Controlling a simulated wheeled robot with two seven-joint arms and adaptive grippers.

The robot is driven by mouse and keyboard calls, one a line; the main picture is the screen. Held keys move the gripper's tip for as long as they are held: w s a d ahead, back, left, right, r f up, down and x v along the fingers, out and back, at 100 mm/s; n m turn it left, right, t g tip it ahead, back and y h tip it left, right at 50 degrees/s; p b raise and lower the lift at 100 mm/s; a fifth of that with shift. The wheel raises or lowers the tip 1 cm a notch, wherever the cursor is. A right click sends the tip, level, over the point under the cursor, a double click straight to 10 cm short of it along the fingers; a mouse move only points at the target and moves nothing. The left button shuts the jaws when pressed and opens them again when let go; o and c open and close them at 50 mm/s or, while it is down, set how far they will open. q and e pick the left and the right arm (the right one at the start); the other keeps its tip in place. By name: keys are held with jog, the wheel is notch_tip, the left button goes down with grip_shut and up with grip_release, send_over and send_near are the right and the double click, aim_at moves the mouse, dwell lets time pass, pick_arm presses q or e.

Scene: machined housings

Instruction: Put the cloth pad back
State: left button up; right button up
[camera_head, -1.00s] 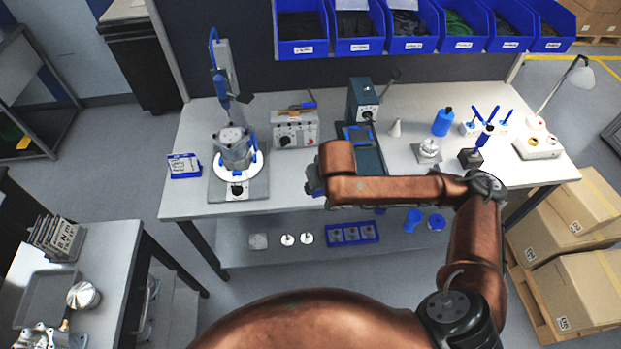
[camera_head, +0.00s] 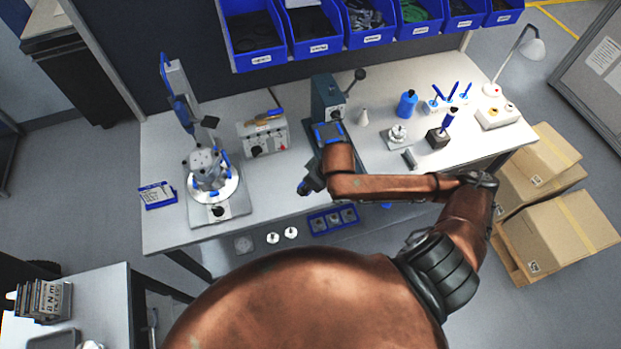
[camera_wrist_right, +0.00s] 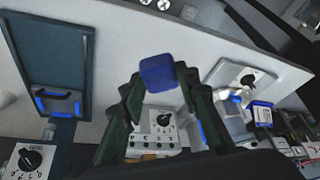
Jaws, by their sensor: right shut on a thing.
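The cloth pad (camera_wrist_right: 158,73) appears as a small blue block between the fingertips of my right gripper (camera_wrist_right: 155,88) in the right wrist view. The gripper is shut on it. In the head view my right gripper (camera_head: 311,184) is over the front part of the workbench, right of the round machined housing (camera_head: 207,170). The pad is hard to make out there against the dark fingers. My left gripper is not in view.
A grey control box (camera_head: 263,135) and a dark green press with a blue-edged plate (camera_head: 327,133) stand behind the gripper. A blue bottle (camera_head: 407,103) and small fixtures stand at right. Blue bins (camera_head: 254,38) hang along the back. The bench is clear between the housing and the gripper.

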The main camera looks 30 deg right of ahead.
jog(key=s+d+n+p, duration=0.2)
jog(key=s+d+p, duration=0.15)
jog(key=s, duration=0.25)
jog(key=shift+y, duration=0.4)
jog(key=w+f, duration=0.3)
jog(key=w, duration=0.1)
jog(key=w+d+f+p, duration=0.1)
jog(key=w+f, duration=0.2)
jog(key=w, duration=0.1)
jog(key=w+d+f, duration=0.1)
jog(key=w+f, duration=0.2)
jog(key=w, duration=0.2)
jog(key=shift+d, duration=0.25)
jog(key=shift+w+d+f+p, duration=0.1)
jog(key=shift+w+f+p, duration=0.2)
jog(key=shift+w+f, duration=0.15)
notch_tip(320, 180, down, 3)
jog(key=shift+w+f+p, duration=0.1)
jog(key=shift+f+p, duration=0.1)
jog(key=shift+p, duration=0.25)
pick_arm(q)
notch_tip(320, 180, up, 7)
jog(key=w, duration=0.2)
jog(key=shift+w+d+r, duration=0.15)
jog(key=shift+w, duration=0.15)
